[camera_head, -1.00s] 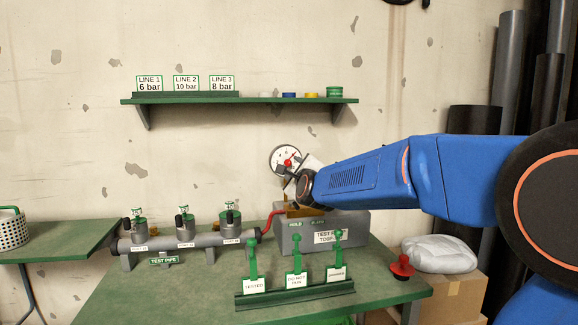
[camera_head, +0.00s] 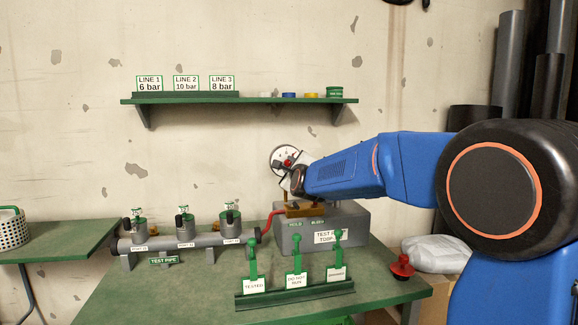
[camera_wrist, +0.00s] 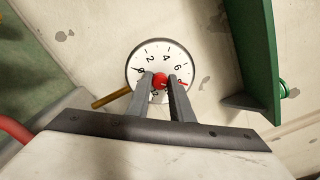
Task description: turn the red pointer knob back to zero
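The red pointer knob (camera_wrist: 160,80) sits at the middle of a round white gauge (camera_wrist: 145,52) with black numbers. Its red pointer points right, near the 8, in the wrist view; a thin black needle lies near the 0. My gripper (camera_wrist: 161,78) has one fingertip on each side of the knob. Whether the fingers press on it cannot be told. In the head view the gauge (camera_head: 277,155) stands behind the grey test box (camera_head: 290,238), and my gripper (camera_head: 291,168) covers its lower right part. The red knob (camera_head: 287,163) shows beside it.
A green shelf (camera_head: 240,101) with line cards hangs above; its bracket (camera_wrist: 258,60) is at the right in the wrist view. A test pipe (camera_head: 190,241) with several valves lies left. A tag rack (camera_head: 295,291) and a red button (camera_head: 402,267) stand in front.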

